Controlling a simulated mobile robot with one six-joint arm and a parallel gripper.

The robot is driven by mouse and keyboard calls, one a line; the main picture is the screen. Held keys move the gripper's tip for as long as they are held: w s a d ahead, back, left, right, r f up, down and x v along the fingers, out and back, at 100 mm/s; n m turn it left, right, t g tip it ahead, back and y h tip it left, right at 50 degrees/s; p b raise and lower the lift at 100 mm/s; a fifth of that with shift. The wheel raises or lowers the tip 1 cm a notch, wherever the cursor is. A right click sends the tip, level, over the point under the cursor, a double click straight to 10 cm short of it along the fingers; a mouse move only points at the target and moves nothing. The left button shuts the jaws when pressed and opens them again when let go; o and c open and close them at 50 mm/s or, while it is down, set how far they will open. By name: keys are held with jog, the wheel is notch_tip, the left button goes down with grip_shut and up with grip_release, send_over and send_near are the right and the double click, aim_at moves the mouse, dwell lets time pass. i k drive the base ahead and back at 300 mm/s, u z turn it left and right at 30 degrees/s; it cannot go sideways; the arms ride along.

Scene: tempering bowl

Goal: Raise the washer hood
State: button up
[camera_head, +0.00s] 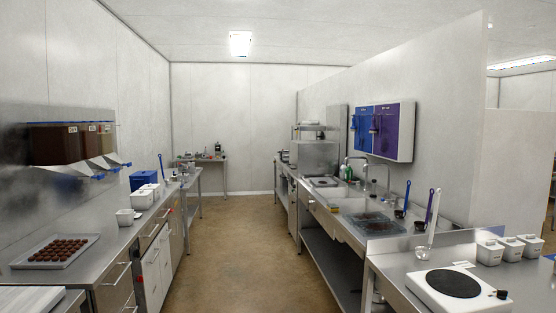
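A boxy stainless steel unit (318,158) stands along the right side, towards the back, beyond the sinks. It looks like the washer with its hood, but it is small in the view. I cannot tell clearly whether the hood is up or down. A flat rack or shelf (314,127) shows at its top. My gripper is not in view.
A clear brown floor aisle (222,245) runs between the left counter (75,252) and the right sink counter (335,222). A tray of chocolates (56,251) lies on the left counter. A hot plate (455,284) and white containers (489,252) stand at the near right.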

aim_at(308, 159)
jog(key=u, duration=0.05)
jog(key=i, duration=8.75)
jog(key=z, duration=0.1)
